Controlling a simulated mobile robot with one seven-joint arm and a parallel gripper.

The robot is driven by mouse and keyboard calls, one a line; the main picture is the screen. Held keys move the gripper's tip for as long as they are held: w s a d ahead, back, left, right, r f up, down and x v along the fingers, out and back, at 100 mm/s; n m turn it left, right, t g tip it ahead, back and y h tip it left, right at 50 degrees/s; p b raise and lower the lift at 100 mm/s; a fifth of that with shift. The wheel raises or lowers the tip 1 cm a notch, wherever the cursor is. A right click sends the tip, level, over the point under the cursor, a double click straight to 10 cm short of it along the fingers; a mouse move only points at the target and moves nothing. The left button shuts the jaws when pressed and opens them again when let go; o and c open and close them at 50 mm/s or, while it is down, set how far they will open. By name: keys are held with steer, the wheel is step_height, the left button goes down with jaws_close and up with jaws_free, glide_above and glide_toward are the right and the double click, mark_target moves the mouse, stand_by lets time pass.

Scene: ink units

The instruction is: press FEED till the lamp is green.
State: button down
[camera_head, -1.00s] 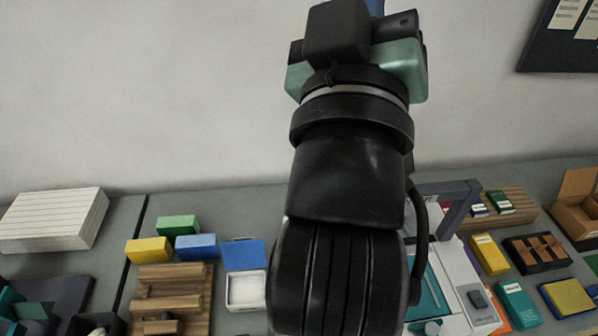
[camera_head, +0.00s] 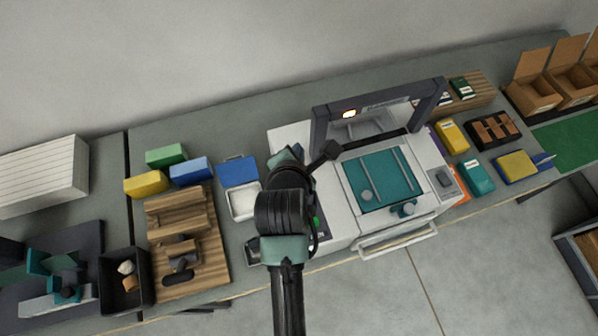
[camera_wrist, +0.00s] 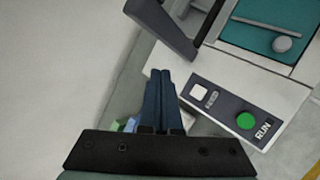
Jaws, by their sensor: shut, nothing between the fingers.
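The machine (camera_head: 345,225) is a white unit with a dark arch and a teal bed. In the head view, my arm hides the fingers and most of the panel.
Left of the machine are a white-filled tray (camera_head: 243,203), coloured boxes (camera_head: 190,171) and a wooden rack (camera_head: 215,262). The dark arch (camera_wrist: 165,25) rises close to my fingers in the wrist view. Small boxes (camera_head: 474,177) stand on the right.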

steer(key=shift+s+f+n+g, duration=0.3)
steer(key=shift+s+f+n, duration=0.25)
steer(key=shift+f, duration=0.25)
steer(key=shift+f, duration=0.1)
step_height(320, 180, down, 8)
steer(key=b, duration=0.8)
steer(key=shift+f, duration=0.25)
steer(key=shift+f, duration=0.15)
stand_by(1.1)
steer(key=shift+f, duration=0.3)
